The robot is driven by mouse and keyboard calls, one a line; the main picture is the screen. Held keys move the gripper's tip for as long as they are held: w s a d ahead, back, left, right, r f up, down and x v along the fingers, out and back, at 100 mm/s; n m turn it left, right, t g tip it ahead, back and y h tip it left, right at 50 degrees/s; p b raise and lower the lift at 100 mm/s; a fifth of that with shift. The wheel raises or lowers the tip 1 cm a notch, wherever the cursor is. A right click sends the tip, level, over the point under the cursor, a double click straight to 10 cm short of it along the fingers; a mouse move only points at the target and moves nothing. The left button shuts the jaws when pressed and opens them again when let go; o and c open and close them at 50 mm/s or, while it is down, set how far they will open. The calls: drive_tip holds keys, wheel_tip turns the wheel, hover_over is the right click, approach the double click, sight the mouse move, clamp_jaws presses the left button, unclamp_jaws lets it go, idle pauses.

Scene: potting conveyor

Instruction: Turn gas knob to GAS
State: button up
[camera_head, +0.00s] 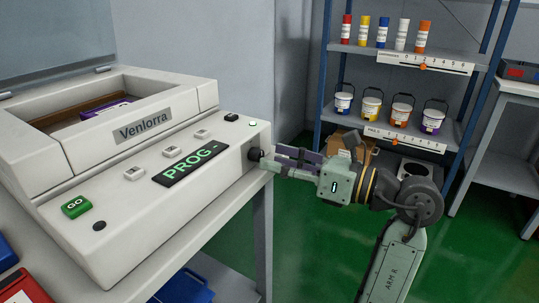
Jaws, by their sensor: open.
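The white Venlorra machine (104,232) stands on a bench at the left. A small black round knob (254,154) sits on the right end of its sloped front. I cannot read any GAS marking or tell which way the knob points. My gripper (273,158) reaches in from the right, its fingers level and pointing left at the knob. The fingers are open, with their tips right beside or around the knob; I cannot tell whether they touch it.
A blue shelf rack (404,116) with bottles and buckets stands behind my arm. Green floor is open at right.

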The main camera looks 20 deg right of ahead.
sight(257, 155)
drive_tip(key=shift+x, duration=1.35)
drive_tip(key=shift+c, duration=0.3)
drive_tip(key=shift+d, duration=0.1)
clamp_jaws()
